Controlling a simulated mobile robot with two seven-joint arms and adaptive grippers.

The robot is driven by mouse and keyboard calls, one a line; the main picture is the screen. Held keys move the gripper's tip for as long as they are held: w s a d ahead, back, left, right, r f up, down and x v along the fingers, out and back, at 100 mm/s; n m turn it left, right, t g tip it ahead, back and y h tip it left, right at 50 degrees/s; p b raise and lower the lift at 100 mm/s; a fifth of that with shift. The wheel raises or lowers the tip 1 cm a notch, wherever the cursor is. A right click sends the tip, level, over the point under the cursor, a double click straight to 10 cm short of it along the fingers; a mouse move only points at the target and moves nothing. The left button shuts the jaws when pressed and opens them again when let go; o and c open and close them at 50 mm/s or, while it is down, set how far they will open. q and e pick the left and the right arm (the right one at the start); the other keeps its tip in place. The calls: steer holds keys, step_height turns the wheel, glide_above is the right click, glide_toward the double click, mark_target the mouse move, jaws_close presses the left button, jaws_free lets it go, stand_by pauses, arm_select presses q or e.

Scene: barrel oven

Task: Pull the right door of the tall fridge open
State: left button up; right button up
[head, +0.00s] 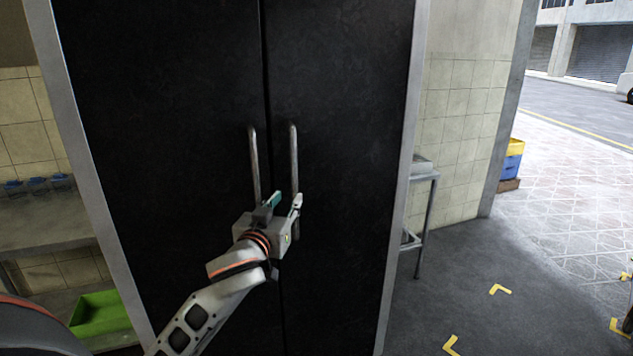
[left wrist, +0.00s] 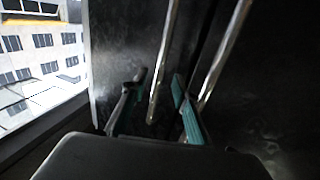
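The tall fridge has two dark doors in a pale metal frame. The right door (head: 350,130) and left door (head: 165,110) both look shut, meeting at a thin vertical seam. The right door's bar handle (head: 293,155) and the left door's handle (head: 254,160) stand side by side at the seam. My left gripper (head: 284,203) is at the lower part of the handles, its fingers apart. In the left wrist view, one bar handle (left wrist: 165,60) runs between the open fingers (left wrist: 158,105); the other handle (left wrist: 224,52) is outside them. Contact cannot be told. My right gripper is out of view.
A metal side table (head: 428,180) stands right of the fridge. Open floor (head: 460,270) with yellow corner marks lies at the right. A shelf (head: 45,222) and green bin (head: 100,313) are at the left. Coloured crates (head: 513,158) stand by the opening to the street.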

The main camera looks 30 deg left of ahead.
mark_target(293, 187)
arm_select(q)
steer(key=shift+r+p+x, duration=0.2)
steer(key=shift+x, duration=1.8)
steer(key=shift+r+p+x, duration=0.15)
steer(key=shift+x, duration=1.8)
steer(key=shift+a, duration=0.15)
jaws_close()
